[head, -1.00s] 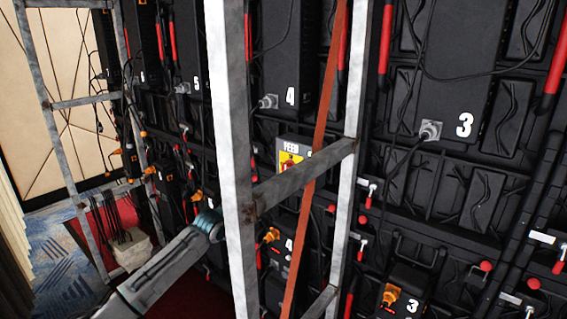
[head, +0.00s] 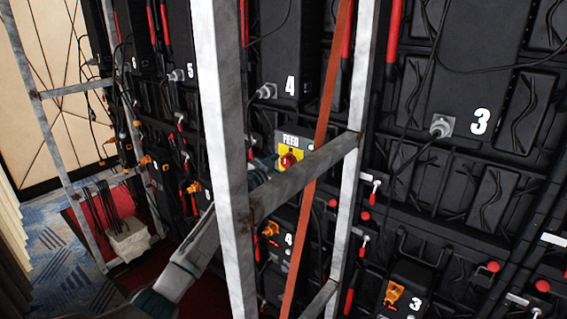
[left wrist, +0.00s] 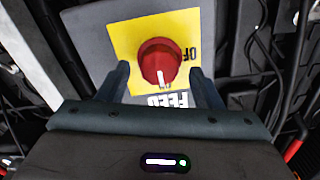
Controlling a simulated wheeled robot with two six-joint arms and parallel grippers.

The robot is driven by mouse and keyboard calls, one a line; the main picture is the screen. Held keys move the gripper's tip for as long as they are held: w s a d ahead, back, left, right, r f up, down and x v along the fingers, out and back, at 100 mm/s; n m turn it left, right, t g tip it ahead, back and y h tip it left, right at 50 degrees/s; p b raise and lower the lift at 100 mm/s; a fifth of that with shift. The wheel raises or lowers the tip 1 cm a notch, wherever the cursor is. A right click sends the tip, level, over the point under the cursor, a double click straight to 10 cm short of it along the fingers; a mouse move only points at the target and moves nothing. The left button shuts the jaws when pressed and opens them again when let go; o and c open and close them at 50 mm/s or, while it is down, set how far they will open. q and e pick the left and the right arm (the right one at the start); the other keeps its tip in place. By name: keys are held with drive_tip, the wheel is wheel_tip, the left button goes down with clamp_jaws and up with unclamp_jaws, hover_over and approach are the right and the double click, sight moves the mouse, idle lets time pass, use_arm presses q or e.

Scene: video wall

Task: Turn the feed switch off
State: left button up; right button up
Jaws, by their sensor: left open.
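The feed switch is a red rotary knob (head: 289,160) on a yellow plate, on a grey box marked FEED, behind the scaffold in the head view. In the left wrist view the red knob (left wrist: 160,58) shows close up, upside down. Its white mark points down toward the FEED lettering. Part of the OFF label (left wrist: 191,54) shows at the plate's right side. My left gripper (left wrist: 160,80) is open, its fingers on either side of the knob and apart from it in the picture. In the head view the left gripper (head: 265,167) is partly hidden by the post. My right gripper is not in view.
A grey scaffold post (head: 222,130) and a crossbar (head: 305,177) stand in front of the switch and my left arm. A rust-red diagonal brace (head: 318,150) passes just right of the switch. Black numbered wall panels with hanging cables surround it.

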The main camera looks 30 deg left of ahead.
use_arm(q)
drive_tip(key=shift+w+d+r, duration=0.1)
drive_tip(key=shift+w+d, duration=0.1)
drive_tip(key=shift+w, duration=0.15)
drive_tip(key=shift+w+a+f, duration=0.15)
drive_tip(key=shift+w+f, duration=0.05)
drive_tip(key=shift+r, duration=0.1)
drive_tip(key=c, duration=1)
